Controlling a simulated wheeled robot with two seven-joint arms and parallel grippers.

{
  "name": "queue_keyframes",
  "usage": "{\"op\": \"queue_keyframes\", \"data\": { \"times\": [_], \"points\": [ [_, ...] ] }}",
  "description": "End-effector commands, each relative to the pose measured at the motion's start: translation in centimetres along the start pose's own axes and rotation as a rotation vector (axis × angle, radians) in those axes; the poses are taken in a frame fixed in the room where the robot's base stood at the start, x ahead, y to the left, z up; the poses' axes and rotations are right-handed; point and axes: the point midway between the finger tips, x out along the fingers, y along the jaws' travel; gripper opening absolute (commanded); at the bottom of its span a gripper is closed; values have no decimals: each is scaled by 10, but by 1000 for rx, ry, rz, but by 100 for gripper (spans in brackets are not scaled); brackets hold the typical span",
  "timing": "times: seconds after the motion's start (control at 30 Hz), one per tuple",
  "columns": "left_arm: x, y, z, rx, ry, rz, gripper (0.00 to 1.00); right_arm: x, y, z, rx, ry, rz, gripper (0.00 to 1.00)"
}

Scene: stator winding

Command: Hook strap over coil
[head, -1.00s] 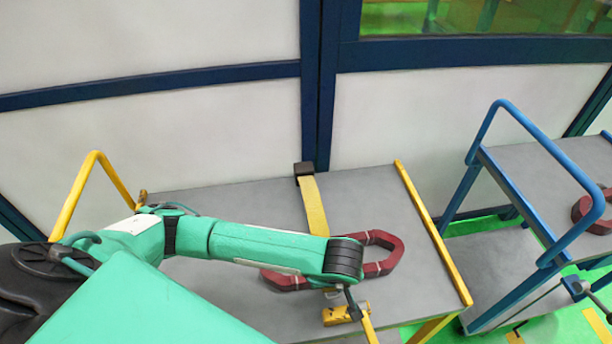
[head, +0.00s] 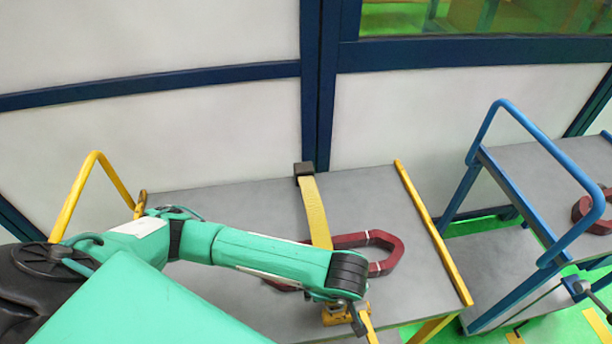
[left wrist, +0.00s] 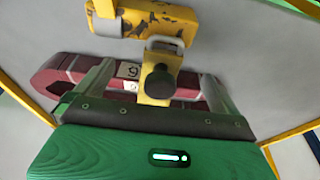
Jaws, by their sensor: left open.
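The dark red coil (head: 388,252) lies on the grey cart top, partly hidden by my left arm. The yellow strap (head: 314,210) runs from a dark block at the back edge toward the coil and passes behind my arm. In the left wrist view, a yellow metal end piece (left wrist: 153,97) with a dark round knob is between my fingers, in front of the coil (left wrist: 60,77). My left gripper (left wrist: 155,88) is open, one finger either side of that piece; contact cannot be told. In the head view the gripper (head: 352,308) is mostly hidden behind its wrist. My right gripper is not in view.
A worn yellow block (left wrist: 160,18) sits by the coil; it also shows in the head view (head: 336,316). Yellow rails (head: 432,232) edge the cart. A blue-railed cart (head: 520,180) with another red coil (head: 582,212) stands right. A wall is behind.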

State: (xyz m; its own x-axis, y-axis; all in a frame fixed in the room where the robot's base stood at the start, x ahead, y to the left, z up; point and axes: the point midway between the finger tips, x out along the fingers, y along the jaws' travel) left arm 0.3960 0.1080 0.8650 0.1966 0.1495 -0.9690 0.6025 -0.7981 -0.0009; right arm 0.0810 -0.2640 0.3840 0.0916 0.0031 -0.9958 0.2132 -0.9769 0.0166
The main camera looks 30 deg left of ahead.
Motion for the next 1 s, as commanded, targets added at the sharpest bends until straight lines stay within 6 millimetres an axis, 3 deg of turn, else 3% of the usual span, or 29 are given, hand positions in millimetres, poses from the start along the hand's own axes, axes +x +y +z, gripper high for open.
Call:
{"op": "queue_keyframes", "data": {
  "times": [0.37,1.0],
  "points": [
    [-5,0,-2,0,1,1,100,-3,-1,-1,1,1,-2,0],
    [-54,0,-14,0,1,0,100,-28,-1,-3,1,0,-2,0]
  ]
}}
